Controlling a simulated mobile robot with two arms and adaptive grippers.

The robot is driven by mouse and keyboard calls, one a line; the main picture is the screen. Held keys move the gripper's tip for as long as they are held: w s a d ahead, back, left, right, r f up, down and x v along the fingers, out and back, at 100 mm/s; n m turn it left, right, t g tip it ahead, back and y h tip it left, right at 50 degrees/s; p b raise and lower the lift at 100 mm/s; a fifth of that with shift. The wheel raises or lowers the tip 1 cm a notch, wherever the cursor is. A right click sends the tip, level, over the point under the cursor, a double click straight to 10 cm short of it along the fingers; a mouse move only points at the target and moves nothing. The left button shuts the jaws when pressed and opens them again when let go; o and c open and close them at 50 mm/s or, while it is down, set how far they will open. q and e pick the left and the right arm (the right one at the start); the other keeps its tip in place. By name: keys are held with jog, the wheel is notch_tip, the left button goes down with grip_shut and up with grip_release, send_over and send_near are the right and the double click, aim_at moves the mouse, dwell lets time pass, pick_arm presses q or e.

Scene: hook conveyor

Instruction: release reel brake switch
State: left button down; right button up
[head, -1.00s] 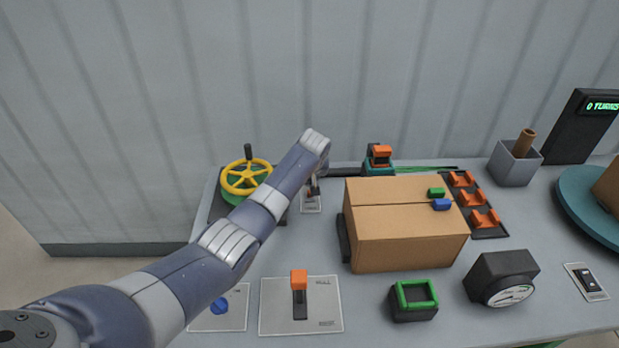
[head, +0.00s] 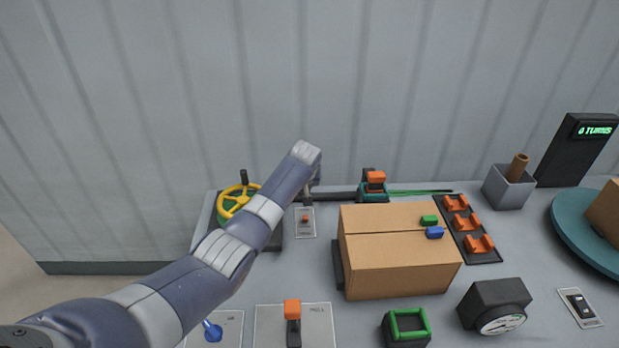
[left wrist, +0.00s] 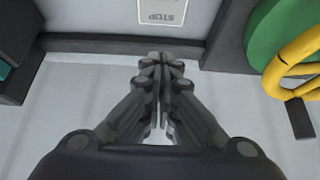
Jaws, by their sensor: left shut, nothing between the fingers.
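A small pale plate with an orange switch (head: 305,219) lies on the table right of the yellow handwheel (head: 240,198); I take it for the reel brake switch, though its label is too small to read. My left gripper (head: 308,197) is just behind the switch in the head view, partly hidden by its own wrist. My right gripper is not in view.
A cardboard box (head: 400,262) stands right of the switch. An orange lever on a plate (head: 292,322) and a blue knob (head: 212,331) are in front. A rocker switch (head: 578,304) lies at the far right. A dark rail (head: 335,196) runs along the back.

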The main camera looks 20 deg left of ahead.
pick_arm(q)
jog(key=shift+w+d+f, duration=0.1)
jog(key=shift+w+d, duration=0.2)
jog(key=shift+w, duration=0.3)
jog(key=s+f+b+v, duration=0.1)
jog(key=s+v, duration=0.1)
jog(key=v, duration=0.7)
jog(key=shift+d+r+b, duration=0.15)
jog(key=shift+r+b, duration=0.15)
jog(key=shift+b, duration=0.05)
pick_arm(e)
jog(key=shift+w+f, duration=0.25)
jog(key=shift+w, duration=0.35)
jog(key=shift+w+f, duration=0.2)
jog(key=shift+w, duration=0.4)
pick_arm(q)
jog(key=shift+s, duration=0.1)
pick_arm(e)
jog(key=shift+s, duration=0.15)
